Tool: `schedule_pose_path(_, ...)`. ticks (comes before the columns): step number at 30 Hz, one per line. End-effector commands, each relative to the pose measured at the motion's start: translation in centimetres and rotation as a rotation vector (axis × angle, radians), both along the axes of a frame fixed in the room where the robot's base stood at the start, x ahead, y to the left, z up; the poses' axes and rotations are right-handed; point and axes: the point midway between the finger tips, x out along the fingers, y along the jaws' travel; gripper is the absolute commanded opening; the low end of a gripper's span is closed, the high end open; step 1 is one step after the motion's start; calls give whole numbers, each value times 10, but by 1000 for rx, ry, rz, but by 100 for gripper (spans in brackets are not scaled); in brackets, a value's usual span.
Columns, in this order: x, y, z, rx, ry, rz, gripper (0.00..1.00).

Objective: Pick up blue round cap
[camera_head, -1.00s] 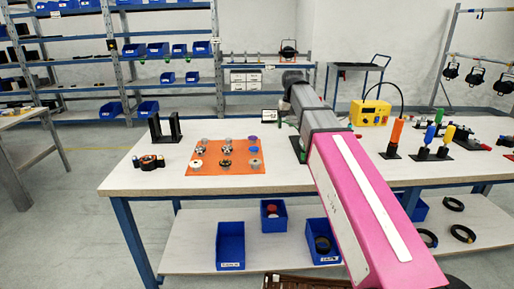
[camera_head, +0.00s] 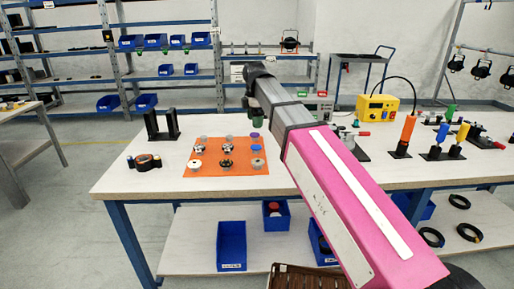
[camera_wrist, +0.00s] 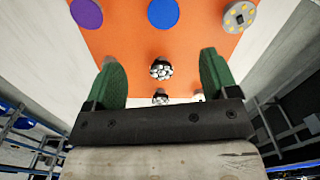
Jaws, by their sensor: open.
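The blue round cap (camera_head: 257,148) lies at the right side of the orange mat (camera_head: 200,171), in the middle row. In the wrist view the blue cap (camera_wrist: 163,13) is a flat blue disc at the top edge, partly cut off. My gripper (camera_wrist: 160,72) is open and empty there, its two green fingers wide apart, with the cap beyond the fingertips. In the head view my gripper (camera_head: 256,119) hangs above the table behind the mat's back right corner, apart from the cap and partly hidden by my arm.
A purple cap (camera_head: 254,135) lies just behind the blue one, and a pale cap (camera_head: 258,163) in front. Several metallic pieces share the mat. Tabletop left of the mat is mostly clear.

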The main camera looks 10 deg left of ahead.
Motion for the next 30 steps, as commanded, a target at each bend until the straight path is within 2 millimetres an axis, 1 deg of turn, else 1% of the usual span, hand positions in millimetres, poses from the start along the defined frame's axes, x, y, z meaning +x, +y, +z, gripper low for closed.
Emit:
schedule_pose_path(9, -1, -1, -41, -1, 2, -3, 80)
schedule_pose_path(12, -1, -1, -50, 0, 1, -4, 80)
schedule_pose_path(17, -1, -2, -57, 0, 1, -4, 80)
schedule_pose_path(20, -3, -4, -67, -1, 2, -5, 80)
schedule_pose_path(27, -4, -6, -97, -1, 2, -5, 80)
schedule_pose_path(30, -4, -6, -103, 0, 0, -5, 80)
